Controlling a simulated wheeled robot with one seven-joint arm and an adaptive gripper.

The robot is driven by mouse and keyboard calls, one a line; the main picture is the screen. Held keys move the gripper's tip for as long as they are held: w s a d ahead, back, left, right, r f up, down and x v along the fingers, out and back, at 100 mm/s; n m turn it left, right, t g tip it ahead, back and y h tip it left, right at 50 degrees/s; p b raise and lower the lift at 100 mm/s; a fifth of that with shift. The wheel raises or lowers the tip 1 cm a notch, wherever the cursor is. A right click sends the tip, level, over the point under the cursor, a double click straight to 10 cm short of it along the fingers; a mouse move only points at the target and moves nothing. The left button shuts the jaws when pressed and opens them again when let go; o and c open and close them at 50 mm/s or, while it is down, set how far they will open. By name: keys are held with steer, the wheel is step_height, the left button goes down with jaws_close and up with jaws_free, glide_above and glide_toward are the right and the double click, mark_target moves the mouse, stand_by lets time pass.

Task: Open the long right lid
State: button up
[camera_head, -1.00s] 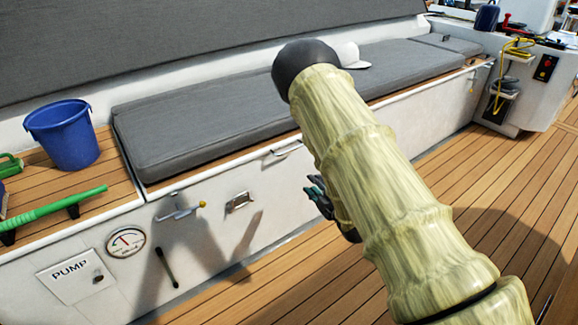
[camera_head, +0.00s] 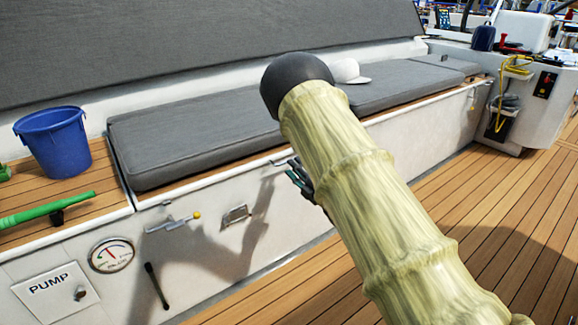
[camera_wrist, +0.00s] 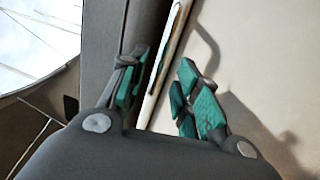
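The long lid is the bench top with a wooden edge (camera_head: 238,176) under a long grey cushion (camera_head: 190,145), on the white bench. It looks closed. A small handle (camera_head: 276,161) sits at its front edge. My gripper (camera_head: 300,178) is beside this handle, in front of the bench face and partly hidden by my arm. In the wrist view my gripper (camera_wrist: 160,90) is open, its two green-padded fingers apart. The lid's front edge (camera_wrist: 165,60) runs between and beyond the fingers. I cannot tell whether the fingers touch it.
A blue bucket (camera_head: 55,143) and a green tool (camera_head: 45,212) rest on the bench at left. A lever (camera_head: 172,222), latch (camera_head: 235,214), gauge (camera_head: 111,254) and pump panel (camera_head: 55,289) are on the bench face. A white cap (camera_head: 348,72) lies on the cushion. The wooden deck (camera_head: 500,210) is clear.

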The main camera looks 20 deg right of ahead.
steer(key=shift+b+x, duration=0.6)
steer(key=shift+x, duration=1.65)
steer(key=shift+c, duration=0.5)
jaws_close()
